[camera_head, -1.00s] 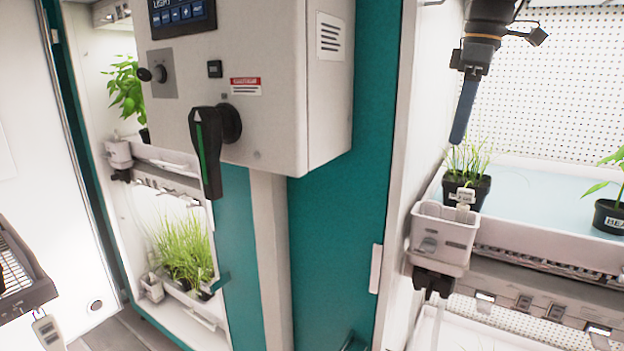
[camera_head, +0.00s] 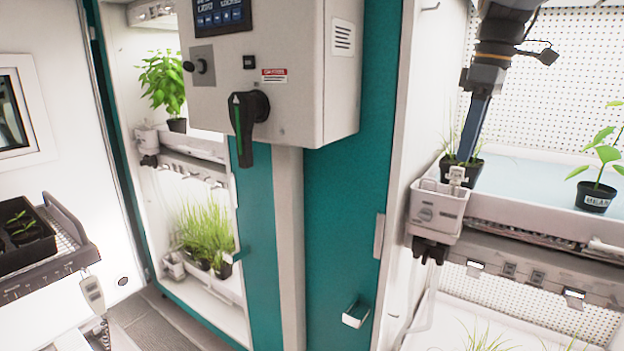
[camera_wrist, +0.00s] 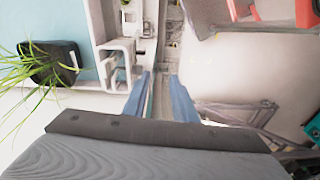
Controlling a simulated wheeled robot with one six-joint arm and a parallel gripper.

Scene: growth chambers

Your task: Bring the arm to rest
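My gripper (camera_head: 466,158) hangs from my arm at the upper right of the head view, its blue fingers pointing down. Its tip overlaps a black pot of grass (camera_head: 474,172) on the right chamber's shelf; I cannot tell whether they touch. In the wrist view my gripper (camera_wrist: 163,78) shows two blue fingers apart, with nothing between them. That view shows the grass pot (camera_wrist: 68,62) at the left, clear of the fingers.
A grey caddy (camera_head: 437,212) hangs on the front of the shelf tray (camera_head: 530,217). A bean pot (camera_head: 594,197) stands to the right. A control box with a black handle (camera_head: 247,128) projects at centre left. A seedling tray sits on a bench (camera_head: 70,262) at the left.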

